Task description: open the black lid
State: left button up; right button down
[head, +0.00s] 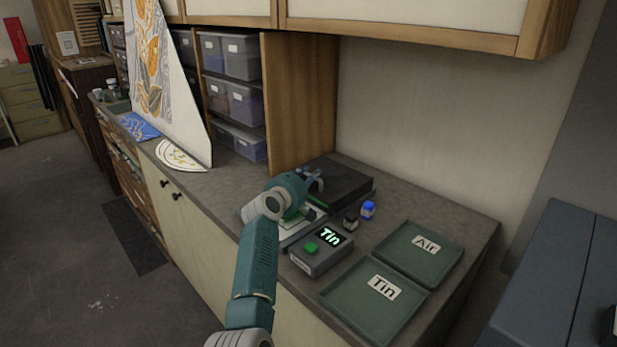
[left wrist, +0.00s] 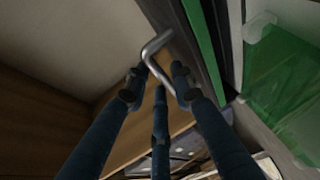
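The black lid (head: 346,184) is a flat dark slab at the back of the grey counter, beside the wooden cabinet side. It looks roughly level. My left gripper (head: 314,180) is at its left front part and hides some of it. In the left wrist view, a bent metal handle (left wrist: 153,48) on a dark edge reaches between the tips of my left gripper (left wrist: 160,84). The fingers stand apart around the handle; firm contact is not clear. My right gripper is not in view.
A control box (head: 321,249) reading "Tin" with a green button stands in front. Green trays marked "Air" (head: 418,254) and "Tin" (head: 372,303) lie to the right. A blue jar (head: 368,210) and a dark jar (head: 351,222) stand close to the lid.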

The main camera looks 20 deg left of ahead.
pick_arm(q)
jog(key=s+r, duration=0.2)
jog(key=s, duration=1)
dwell(0.6)
